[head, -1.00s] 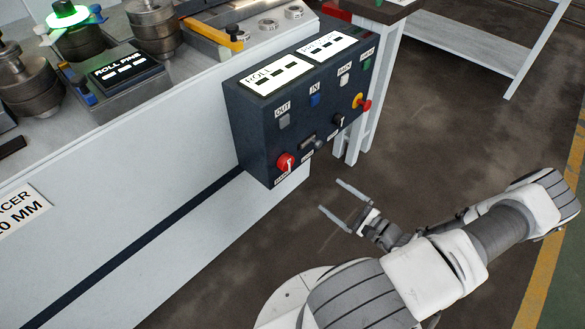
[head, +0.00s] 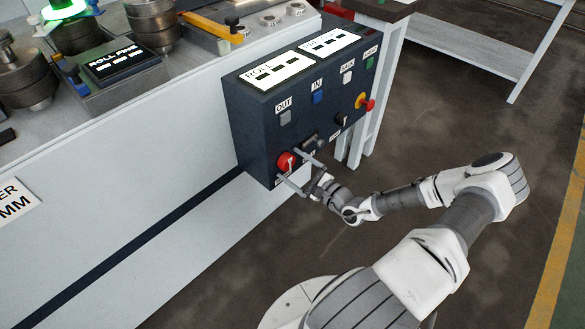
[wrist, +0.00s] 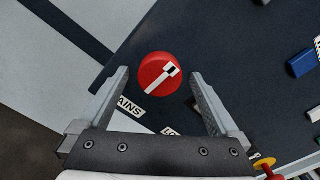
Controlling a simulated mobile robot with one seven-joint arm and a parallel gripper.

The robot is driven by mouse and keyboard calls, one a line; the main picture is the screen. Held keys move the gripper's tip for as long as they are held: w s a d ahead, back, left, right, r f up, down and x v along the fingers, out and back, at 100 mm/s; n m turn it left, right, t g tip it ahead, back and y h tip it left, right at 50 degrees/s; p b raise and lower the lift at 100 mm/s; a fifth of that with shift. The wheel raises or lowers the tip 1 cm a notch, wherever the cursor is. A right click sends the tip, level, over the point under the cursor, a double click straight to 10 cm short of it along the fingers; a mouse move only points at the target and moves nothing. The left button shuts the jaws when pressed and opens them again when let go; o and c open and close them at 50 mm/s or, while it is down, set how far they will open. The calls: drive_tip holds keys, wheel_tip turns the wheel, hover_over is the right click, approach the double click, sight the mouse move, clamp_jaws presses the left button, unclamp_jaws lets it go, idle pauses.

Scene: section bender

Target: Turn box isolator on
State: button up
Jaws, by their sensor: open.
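The box isolator is a round red knob with a white bar handle (head: 286,162), low on the left of the dark control box's front face. In the wrist view the red knob (wrist: 159,74) sits just beyond and between my fingertips, its white bar slanting from lower left to upper right. My gripper (head: 296,165) is open, its two fingers apart on either side of the knob in the picture. In the wrist view my gripper (wrist: 158,78) holds nothing, and no finger visibly touches the knob. A label ending in "AINS" (wrist: 130,107) shows below the knob, partly hidden by my gripper.
The control box (head: 250,125) carries a grey OUT button (head: 285,118), a blue IN button (head: 318,97), a black switch (head: 341,118) and a red-and-yellow stop button (head: 367,104). It is fixed to the pale machine side (head: 130,190). Open floor (head: 440,120) lies to the right.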

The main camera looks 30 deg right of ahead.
drive_tip(key=shift+w, duration=0.2)
drive_tip(key=c, duration=1.4)
drive_tip(key=shift+o, duration=0.2)
drive_tip(key=shift+a, duration=0.1)
